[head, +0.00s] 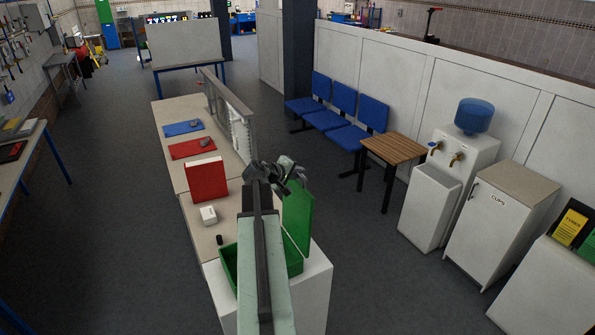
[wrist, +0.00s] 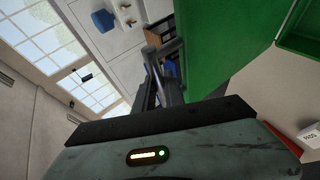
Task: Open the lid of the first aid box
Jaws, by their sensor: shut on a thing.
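The green first aid box (head: 229,264) sits on the white cabinet at the near end of the counter, partly hidden behind my arm. Its green lid (head: 298,216) stands raised, roughly upright, on the box's right side. My gripper (head: 290,172) is at the lid's top edge and shut on it. In the wrist view the lid (wrist: 225,45) fills the upper middle, right beside my gripper (wrist: 160,60). Part of the green box (wrist: 302,35) shows at the upper right there. The exact contact of the fingertips is hard to make out.
Red and blue mats lie farther back. A wooden table (head: 394,148), blue chairs (head: 343,98) and a water dispenser (head: 463,150) stand right, across open floor.

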